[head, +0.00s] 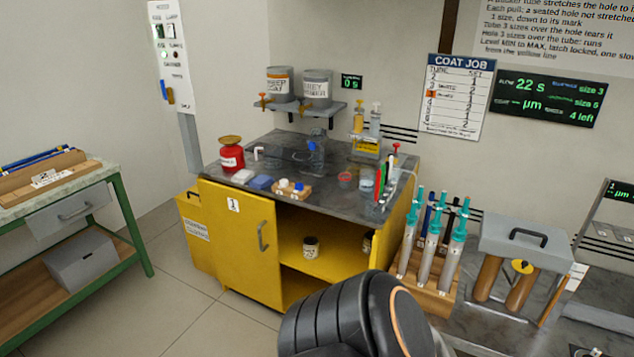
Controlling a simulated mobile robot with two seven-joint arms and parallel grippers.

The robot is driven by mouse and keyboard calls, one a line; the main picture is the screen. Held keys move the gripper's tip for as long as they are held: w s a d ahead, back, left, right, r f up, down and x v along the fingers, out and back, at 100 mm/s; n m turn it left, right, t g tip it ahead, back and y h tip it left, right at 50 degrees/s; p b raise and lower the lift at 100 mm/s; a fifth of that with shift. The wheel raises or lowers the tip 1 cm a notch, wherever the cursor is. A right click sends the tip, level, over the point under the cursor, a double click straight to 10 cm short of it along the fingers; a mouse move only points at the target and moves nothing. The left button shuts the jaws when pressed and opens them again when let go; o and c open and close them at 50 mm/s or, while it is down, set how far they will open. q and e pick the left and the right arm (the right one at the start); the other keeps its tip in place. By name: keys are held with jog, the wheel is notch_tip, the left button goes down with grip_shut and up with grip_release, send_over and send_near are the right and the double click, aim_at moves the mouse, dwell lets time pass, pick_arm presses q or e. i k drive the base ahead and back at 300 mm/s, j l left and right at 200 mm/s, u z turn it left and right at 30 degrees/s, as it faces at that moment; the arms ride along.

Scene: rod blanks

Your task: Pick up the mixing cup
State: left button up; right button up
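Two cup-like things show in the head view, and I cannot tell for certain which is the mixing cup. A small pale, see-through cup (366,185) stands on the dark cabinet top, near its right side, beside upright coloured sticks. A small labelled tin or cup (311,247) stands on the shelf inside the yellow cabinet. A dark rounded link of my arm fills the bottom middle of the view. Neither of my grippers is in view.
The yellow cabinet's door (238,243) is swung open at the left. A red can (231,155) and sponges sit on the cabinet top (325,195). A rack of syringe-like tubes (430,285) stands at right. A green bench (125,215) is at left, with clear floor between.

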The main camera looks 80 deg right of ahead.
aim_at(345, 181)
jog(key=i+l+z, duration=0.1)
jog(key=i+z, duration=0.6)
jog(key=i+j+z, duration=0.15)
jog(key=i+z, duration=0.2)
jog(key=i+l+z, duration=0.1)
jog(key=i+z, duration=0.5)
jog(key=z, duration=0.2)
jog(key=i+j+z, duration=0.1)
jog(key=i+z, duration=0.3)
jog(key=k, duration=0.1)
